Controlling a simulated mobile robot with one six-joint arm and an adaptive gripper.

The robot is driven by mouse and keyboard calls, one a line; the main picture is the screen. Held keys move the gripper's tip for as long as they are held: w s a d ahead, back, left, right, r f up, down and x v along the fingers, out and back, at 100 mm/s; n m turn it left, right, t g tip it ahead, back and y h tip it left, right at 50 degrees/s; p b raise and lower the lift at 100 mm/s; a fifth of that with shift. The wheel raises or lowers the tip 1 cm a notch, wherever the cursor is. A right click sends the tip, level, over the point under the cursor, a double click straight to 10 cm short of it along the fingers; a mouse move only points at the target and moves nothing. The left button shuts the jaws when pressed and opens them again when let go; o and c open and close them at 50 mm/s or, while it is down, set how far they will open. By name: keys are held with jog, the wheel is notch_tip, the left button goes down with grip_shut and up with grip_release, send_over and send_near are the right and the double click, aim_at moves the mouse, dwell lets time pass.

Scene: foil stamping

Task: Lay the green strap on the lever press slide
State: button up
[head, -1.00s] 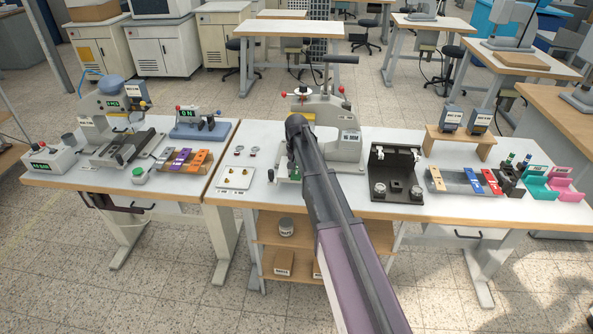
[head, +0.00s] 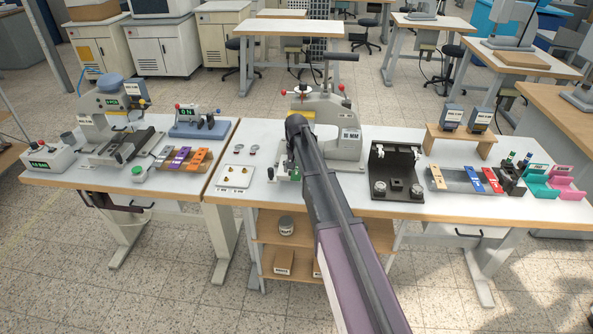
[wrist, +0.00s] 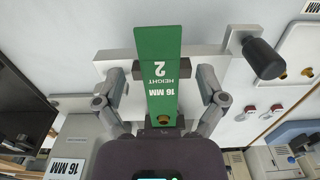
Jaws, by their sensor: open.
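The green strap (wrist: 158,45), marked "16 MM HEIGHT 2", lies along a pale metal plate, the lever press slide (wrist: 200,62), in the wrist view. Its far end reaches past the plate's edge. My gripper (wrist: 163,88) is open, with one finger on each side of the strap and gaps between. The strap's near end is by the gripper's body and a brass piece. In the head view, the lever press (head: 347,143) stands on the right-hand bench. My arm hides most of the gripper, strap and slide there.
A black-knobbed handle (wrist: 262,58) is close to the right finger in the wrist view. In the head view, a black fixture (head: 397,185) stands right of the press, and a white tray (head: 222,182) with brass pieces lies left. A strap rack (head: 455,187) is farther right.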

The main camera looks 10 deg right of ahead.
aim_at(296, 173)
jog(key=shift+r, duration=0.1)
notch_tip(296, 173, up, 8)
jog(key=p, duration=0.8)
dwell(1.1)
jog(key=s+n, duration=0.3)
jog(key=s, duration=2.6)
jog(key=shift+a+n, duration=0.2)
jog(key=shift+n, duration=0.1)
jog(key=shift+c, duration=0.2)
